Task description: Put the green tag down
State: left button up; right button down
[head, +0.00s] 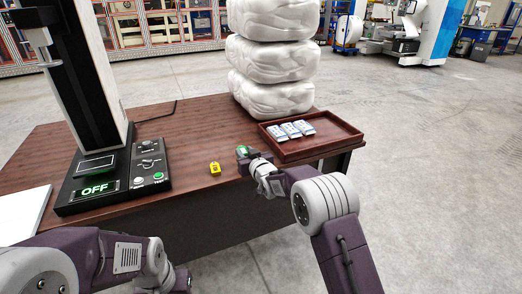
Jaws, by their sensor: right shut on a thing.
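The green tag (241,151) shows as a small green patch at the tip of my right gripper (246,156). The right gripper is shut on it, just above or at the tabletop near the front edge, left of the brown tray; I cannot tell whether the tag touches the table. The fingers partly hide the tag. My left gripper (172,284) is low at the bottom edge of the picture, in front of the table, and its fingers cannot be made out.
A yellow tag (214,168) lies on the table (195,135), left of my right gripper. The brown tray (335,143) holds several white-blue packets (290,130). White wrapped bundles (270,55) are stacked behind. A black device with an OFF display (97,189) stands left.

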jog(key=shift+w+a+f, duration=0.2)
jog(key=shift+a+f, duration=0.55)
jog(key=shift+a, duration=0.25)
jog(key=shift+d+f+b, duration=0.15)
jog(key=shift+f+b, duration=0.2)
jog(key=shift+f, duration=0.4)
jog(key=shift+d+f+b, duration=0.1)
jog(key=shift+f+b, duration=0.2)
jog(key=shift+f, duration=0.4)
jog(key=shift+f, duration=0.25)
jog(key=c, duration=1.1)
grip_release()
jog(key=shift+o, duration=0.2)
